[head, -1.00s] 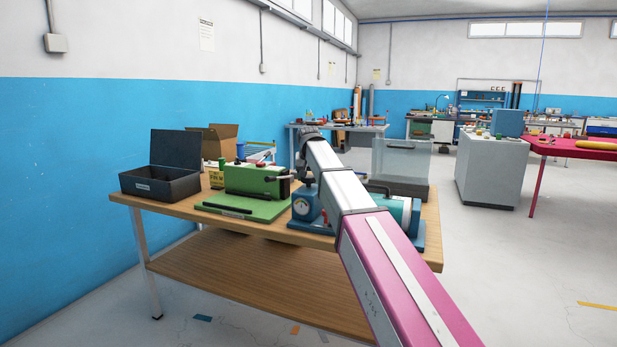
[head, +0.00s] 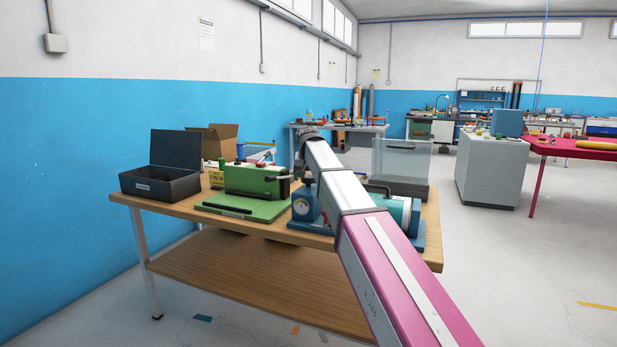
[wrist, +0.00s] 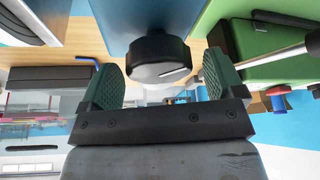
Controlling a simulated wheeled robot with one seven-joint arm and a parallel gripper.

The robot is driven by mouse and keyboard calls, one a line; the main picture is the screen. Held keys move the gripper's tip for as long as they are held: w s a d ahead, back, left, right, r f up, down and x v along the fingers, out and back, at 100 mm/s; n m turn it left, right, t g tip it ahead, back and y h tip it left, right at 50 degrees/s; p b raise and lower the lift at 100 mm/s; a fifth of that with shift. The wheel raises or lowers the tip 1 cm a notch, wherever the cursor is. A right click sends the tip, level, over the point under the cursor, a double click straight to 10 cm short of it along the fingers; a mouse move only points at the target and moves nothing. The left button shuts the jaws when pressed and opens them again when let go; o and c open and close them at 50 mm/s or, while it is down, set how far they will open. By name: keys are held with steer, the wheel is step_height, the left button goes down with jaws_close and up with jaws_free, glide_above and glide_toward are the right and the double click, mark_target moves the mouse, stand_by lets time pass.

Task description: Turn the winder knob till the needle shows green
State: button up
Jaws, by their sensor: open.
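The winder knob (wrist: 157,58) is black and round with a pale line on its face, mounted on a blue body in the wrist view. My gripper (wrist: 158,80) is open, its two green-padded fingers on either side of the knob, with small gaps visible. In the head view the blue winder (head: 310,216) stands on the wooden bench. Its round white gauge (head: 302,206) faces the camera, but the needle and its colour zone are too small to read.
A green machine (head: 252,184) with a lever stands just left of the winder. A black open case (head: 160,184) and a cardboard box (head: 213,140) are farther left. A clear-sided box (head: 402,160) stands behind, at right.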

steer(key=v, duration=1)
steer(key=shift+s+r, duration=0.2)
steer(key=shift+r, duration=0.15)
